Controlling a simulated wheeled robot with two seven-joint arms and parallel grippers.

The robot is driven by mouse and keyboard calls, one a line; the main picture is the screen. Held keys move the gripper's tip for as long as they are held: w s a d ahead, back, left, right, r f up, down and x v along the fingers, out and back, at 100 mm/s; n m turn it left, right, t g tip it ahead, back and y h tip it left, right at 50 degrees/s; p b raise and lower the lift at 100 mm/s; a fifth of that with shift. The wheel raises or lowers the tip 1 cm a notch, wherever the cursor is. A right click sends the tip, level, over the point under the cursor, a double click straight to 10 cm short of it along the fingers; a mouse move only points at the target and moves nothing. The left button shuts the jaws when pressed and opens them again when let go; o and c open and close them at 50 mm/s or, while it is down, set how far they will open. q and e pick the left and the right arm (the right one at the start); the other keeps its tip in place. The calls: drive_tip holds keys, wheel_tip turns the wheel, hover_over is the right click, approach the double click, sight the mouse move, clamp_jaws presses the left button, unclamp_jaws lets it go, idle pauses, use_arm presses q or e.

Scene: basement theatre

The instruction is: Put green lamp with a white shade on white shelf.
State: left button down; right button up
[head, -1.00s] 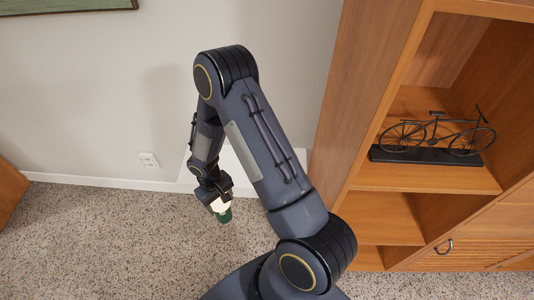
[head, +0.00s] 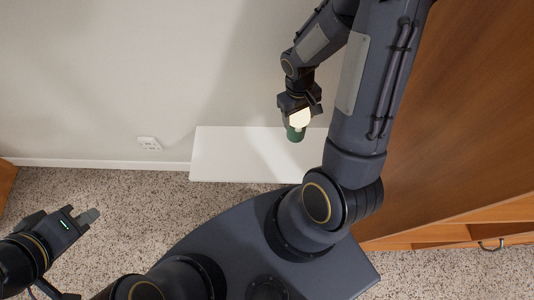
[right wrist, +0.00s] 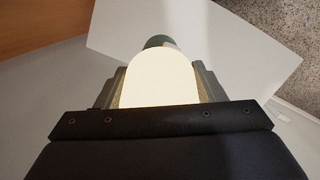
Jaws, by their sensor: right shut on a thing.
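The green lamp with a white shade hangs in my right gripper (head: 299,101) in the head view. Its pale shade (head: 300,118) is between the fingers and its green base (head: 295,134) points down. In the right wrist view the glowing shade (right wrist: 160,78) fills the space between the fingers, with a bit of the green base (right wrist: 157,41) beyond it. The white shelf (head: 235,155) is low against the wall; the lamp appears over its right part, apart from it as far as I can tell. My left gripper (head: 88,216) is at the lower left, away from both; its opening is unclear.
A tall wooden bookcase (head: 450,110) stands at the right, close to my right arm. A wall outlet (head: 149,143) is left of the shelf. Speckled carpet (head: 120,200) lies open at the left. My base is in front of the shelf.

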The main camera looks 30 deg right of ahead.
drive_tip(key=s+d+r+b, duration=0.2)
drive_tip(key=s, duration=0.7)
drive_tip(key=w+a+f+b, duration=0.8)
drive_tip(key=w+f+b, duration=0.3)
drive_tip(key=f+b, duration=0.1)
drive_tip(key=shift+f, duration=0.55)
drive_tip(key=shift+f+b, duration=0.15)
drive_tip(key=shift+b, duration=0.2)
drive_tip(key=o, duration=1.5)
